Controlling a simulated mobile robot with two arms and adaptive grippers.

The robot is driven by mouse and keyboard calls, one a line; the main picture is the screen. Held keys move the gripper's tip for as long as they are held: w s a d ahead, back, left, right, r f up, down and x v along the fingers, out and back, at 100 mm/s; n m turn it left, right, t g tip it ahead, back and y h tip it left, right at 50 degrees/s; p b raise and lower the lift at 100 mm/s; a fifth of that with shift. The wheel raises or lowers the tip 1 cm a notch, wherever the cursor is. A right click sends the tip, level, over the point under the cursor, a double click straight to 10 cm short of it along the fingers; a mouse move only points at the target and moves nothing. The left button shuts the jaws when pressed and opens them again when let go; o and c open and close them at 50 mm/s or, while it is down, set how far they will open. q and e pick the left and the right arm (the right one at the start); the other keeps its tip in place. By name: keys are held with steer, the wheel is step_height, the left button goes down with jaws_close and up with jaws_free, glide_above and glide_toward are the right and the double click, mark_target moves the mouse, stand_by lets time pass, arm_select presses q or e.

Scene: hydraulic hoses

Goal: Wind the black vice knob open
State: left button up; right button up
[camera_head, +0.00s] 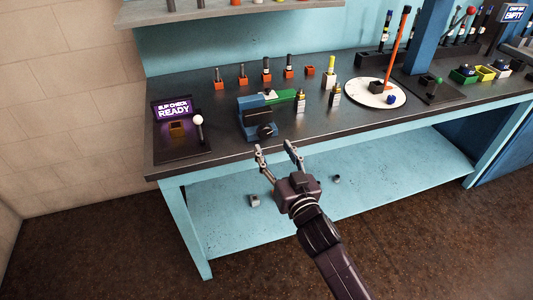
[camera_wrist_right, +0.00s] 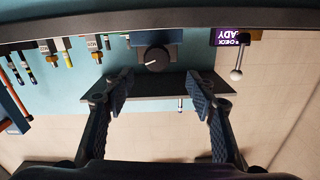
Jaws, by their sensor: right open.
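The black vice knob (camera_head: 266,130) is on the front of the blue vice (camera_head: 254,117) near the bench's front edge. In the right wrist view the round knob (camera_wrist_right: 154,58) shows face-on with a white pointer line, beyond and roughly between my fingertips. My right gripper (camera_head: 275,149) is open and empty in front of the bench edge, just short of the knob and not touching it. Its two fingers also show spread in the wrist view (camera_wrist_right: 160,85). A green piece (camera_head: 280,96) lies at the vice's right side; whether the jaws clamp it I cannot tell. My left gripper is not in view.
A purple "SLIP CHECK READY" sign (camera_head: 173,109) and a white-balled lever (camera_head: 198,121) stand left of the vice. A white round plate (camera_head: 377,93) is farther right. The lower shelf (camera_head: 400,180) lies below.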

mark_target(266, 133)
steer(key=x, duration=0.6)
steer(key=shift+d+f, duration=0.15)
steer(key=shift+d, duration=0.2)
steer(key=shift+x, duration=1.4)
steer(key=shift+c, duration=0.7)
steer(key=shift+f, duration=0.1)
steer(key=c, duration=1)
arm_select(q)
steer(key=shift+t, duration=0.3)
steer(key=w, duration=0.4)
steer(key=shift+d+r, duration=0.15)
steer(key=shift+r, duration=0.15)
